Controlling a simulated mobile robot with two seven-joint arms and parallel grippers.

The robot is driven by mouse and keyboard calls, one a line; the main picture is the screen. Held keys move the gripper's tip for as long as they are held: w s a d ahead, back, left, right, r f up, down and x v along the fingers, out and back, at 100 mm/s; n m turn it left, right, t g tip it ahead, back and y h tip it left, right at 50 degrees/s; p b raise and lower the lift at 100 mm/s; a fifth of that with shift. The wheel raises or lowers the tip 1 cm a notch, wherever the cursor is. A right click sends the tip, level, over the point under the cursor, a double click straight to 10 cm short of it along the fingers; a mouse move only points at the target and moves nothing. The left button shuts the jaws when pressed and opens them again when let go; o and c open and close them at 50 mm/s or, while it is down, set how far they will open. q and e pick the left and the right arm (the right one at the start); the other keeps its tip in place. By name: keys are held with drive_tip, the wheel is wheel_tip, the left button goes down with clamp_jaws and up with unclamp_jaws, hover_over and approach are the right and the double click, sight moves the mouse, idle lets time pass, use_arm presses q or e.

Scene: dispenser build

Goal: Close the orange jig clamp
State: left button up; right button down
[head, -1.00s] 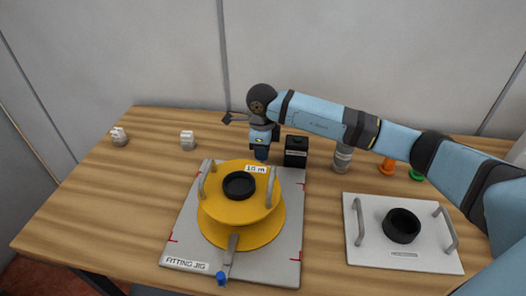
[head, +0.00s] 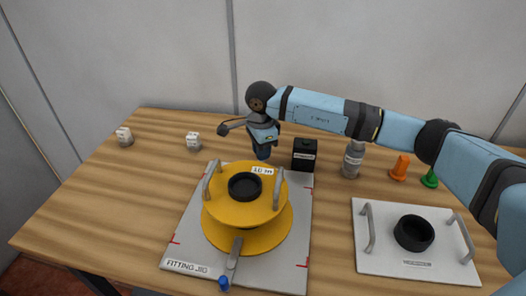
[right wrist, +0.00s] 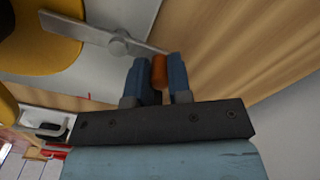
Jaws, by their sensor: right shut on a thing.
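The fitting jig (head: 190,240) is a pale plate holding a yellow spool (head: 222,238) with a black hub. At its far edge, my right gripper (head: 263,154) is down behind the spool. In the right wrist view, my right gripper (right wrist: 160,74) is shut on the orange handle tip (right wrist: 159,70) of the orange jig clamp. The clamp's grey bar (right wrist: 85,30) runs from the handle past a round pivot, and its other end overlaps the yellow spool in the picture. The orange clamp is hidden in the head view. My left gripper is not in view.
A blue-tipped clamp (head: 224,282) sits at the jig's front edge. A black box (head: 304,154) stands close right of my gripper, with a grey bottle (head: 353,160) and orange (head: 400,168) and green (head: 430,178) pieces beyond. A white handled plate (head: 375,255) lies right. The table's left is mostly clear.

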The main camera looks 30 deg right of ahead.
idle(0.4)
drive_tip(key=c, duration=1.1)
unclamp_jaws()
drive_tip(key=shift+o, duration=0.2)
wheel_tip(320, 180, up, 14)
drive_tip(key=p, duration=0.1)
drive_tip(key=shift+p, duration=0.35)
drive_tip(key=shift+f, duration=0.1)
